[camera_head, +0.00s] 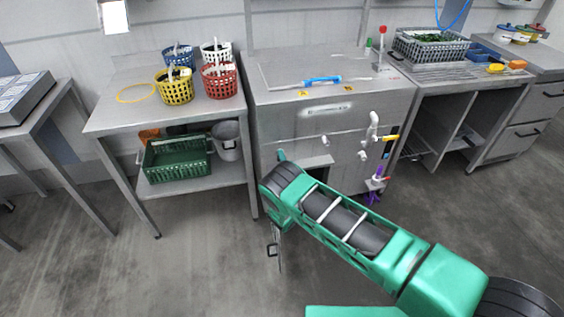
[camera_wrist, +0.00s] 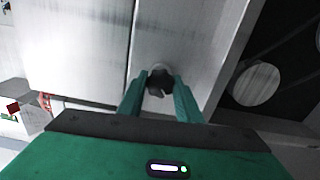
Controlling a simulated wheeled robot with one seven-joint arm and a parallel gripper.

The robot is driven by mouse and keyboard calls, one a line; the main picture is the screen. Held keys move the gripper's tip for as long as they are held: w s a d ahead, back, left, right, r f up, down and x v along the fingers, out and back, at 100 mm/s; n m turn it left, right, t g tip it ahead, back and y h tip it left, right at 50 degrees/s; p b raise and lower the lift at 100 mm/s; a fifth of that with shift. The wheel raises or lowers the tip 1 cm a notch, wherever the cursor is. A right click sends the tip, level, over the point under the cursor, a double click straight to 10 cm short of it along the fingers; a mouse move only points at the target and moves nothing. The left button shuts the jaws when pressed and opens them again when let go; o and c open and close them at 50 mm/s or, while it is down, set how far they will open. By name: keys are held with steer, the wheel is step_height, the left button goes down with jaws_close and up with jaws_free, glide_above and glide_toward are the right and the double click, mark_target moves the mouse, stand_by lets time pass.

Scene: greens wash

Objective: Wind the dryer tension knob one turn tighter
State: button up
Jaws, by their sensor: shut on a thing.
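The dark knob (camera_wrist: 158,84) sits on a pale round base on a light metal panel in the wrist view. My gripper (camera_wrist: 160,80) has its two green fingers on either side of the knob, shut on it. The fingers cover the knob's sides, and no mark on it shows how far it is turned. In the head view my green arm reaches to the lower front of the steel machine (camera_head: 308,121), and the knob is hidden there behind my wrist.
A steel table (camera_head: 115,118) with several coloured baskets stands left of the machine, with a green crate (camera_head: 178,168) on its lower shelf. White pipes and valves (camera_head: 372,130) stick out from the machine's front on the right. Open floor lies in front.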

steer(key=m, duration=0.7)
steer(key=shift+d+f, duration=0.2)
steer(key=shift+d, duration=0.05)
steer(key=m, duration=0.4)
steer(key=shift+m, duration=0.4)
steer(key=shift+s+a+f+m, duration=0.1)
steer(key=shift+m, duration=1.1)
steer(key=o, duration=0.9)
steer(key=shift+f, duration=0.1)
steer(key=shift+c, duration=0.2)
steer(key=shift+o, duration=0.9)
steer(key=shift+a, duration=0.1)
steer(key=shift+r, duration=0.2)
steer(key=v, duration=1)
steer(key=shift+s, duration=0.25)
